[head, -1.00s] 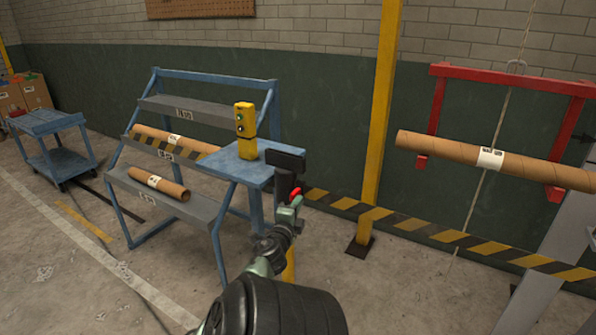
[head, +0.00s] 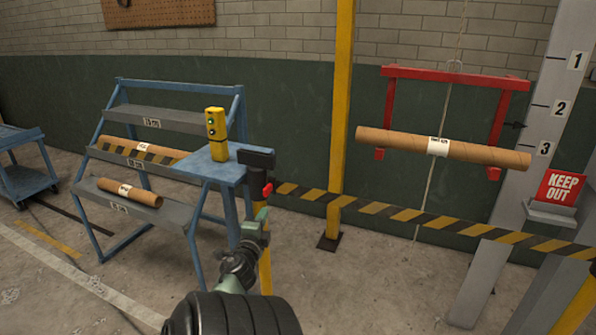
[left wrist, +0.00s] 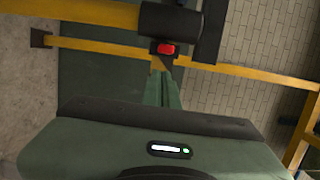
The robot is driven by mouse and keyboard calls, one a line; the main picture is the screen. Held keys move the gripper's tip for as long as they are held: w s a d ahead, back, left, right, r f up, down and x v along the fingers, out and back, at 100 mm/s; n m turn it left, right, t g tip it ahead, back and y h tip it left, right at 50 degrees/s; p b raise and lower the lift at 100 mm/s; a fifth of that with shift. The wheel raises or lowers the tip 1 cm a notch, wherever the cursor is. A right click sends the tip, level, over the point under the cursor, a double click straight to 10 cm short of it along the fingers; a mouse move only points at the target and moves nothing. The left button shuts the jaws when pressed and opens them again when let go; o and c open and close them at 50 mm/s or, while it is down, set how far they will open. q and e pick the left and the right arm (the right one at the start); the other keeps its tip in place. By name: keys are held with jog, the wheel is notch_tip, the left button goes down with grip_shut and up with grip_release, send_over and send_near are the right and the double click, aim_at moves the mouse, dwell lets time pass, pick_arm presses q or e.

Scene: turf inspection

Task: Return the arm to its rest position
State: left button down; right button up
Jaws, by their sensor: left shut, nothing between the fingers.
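My left arm comes in from the bottom of the head view. Its green gripper (head: 261,213) is shut and empty, just below a red button (head: 267,190) on the side of a black T-shaped handle (head: 257,158). The handle tops a yellow post (head: 265,272), partly hidden by my arm. In the left wrist view, the green fingers (left wrist: 163,72) are together and point at the red button (left wrist: 165,48). I cannot tell whether they touch it. My right gripper is not in view.
A blue rack (head: 165,125) with cardboard tubes stands behind the post; a yellow box (head: 216,130) with green lights sits on its side shelf. A striped barrier (head: 400,214) crosses to the right. A tube (head: 475,152) hangs by a red frame (head: 450,73). A blue cart (head: 25,182) is left.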

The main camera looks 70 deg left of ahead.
pick_arm(q)
jog(key=w+d+f+h, duration=0.1)
jog(key=w+d+f, duration=0.15)
jog(key=f, duration=0.35)
jog(key=w+d+f+n+h, duration=0.1)
jog(key=d+f+h, duration=0.15)
jog(key=f, duration=0.45)
jog(key=w+d+f+h, duration=0.1)
jog(key=d+f, duration=0.3)
jog(key=f, duration=0.2)
jog(key=d+f+n+g+h, duration=0.2)
jog(key=d+f+h, duration=0.3)
jog(key=d+f, duration=1.35)
jog(key=s+d+f+g+h, duration=0.1)
jog(key=s+d+f+h, duration=0.1)
jog(key=s+d+f, duration=0.3)
jog(key=s+d+f+g+h, duration=0.2)
jog(key=s+d+f, duration=0.4)
jog(key=d, duration=0.8)
jog(key=s+d+f+g+h, duration=0.2)
jog(key=s+d+f, duration=0.4)
jog(key=d, duration=0.4)
jog(key=shift+f, duration=0.25)
